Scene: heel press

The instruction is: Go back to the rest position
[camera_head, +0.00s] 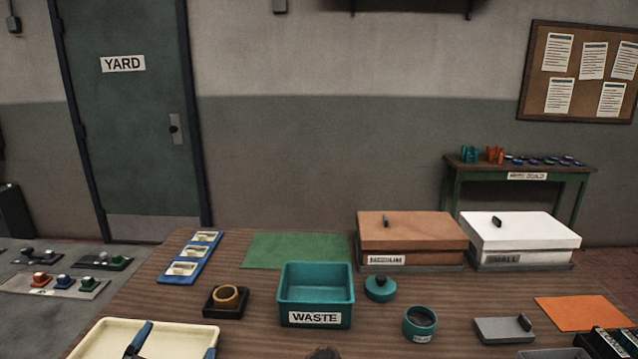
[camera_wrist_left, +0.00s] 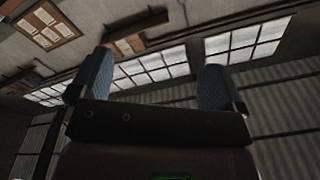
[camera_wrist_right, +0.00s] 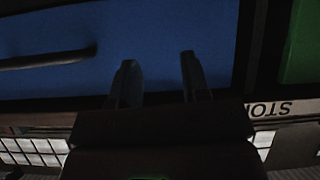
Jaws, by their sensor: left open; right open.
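My left gripper shows at the bottom left of the head view, where two blue fingertips (camera_head: 174,342) stand apart in front of a cream tray (camera_head: 100,333). In the left wrist view the left gripper (camera_wrist_left: 157,85) is open, with nothing between its blue fingers; windows and a wall lie beyond. My right gripper is not seen in the head view. In the right wrist view the right gripper (camera_wrist_right: 157,65) is open and empty, its fingers dark against a blue panel (camera_wrist_right: 165,30).
A green mat (camera_head: 295,250) lies bare behind the bin.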

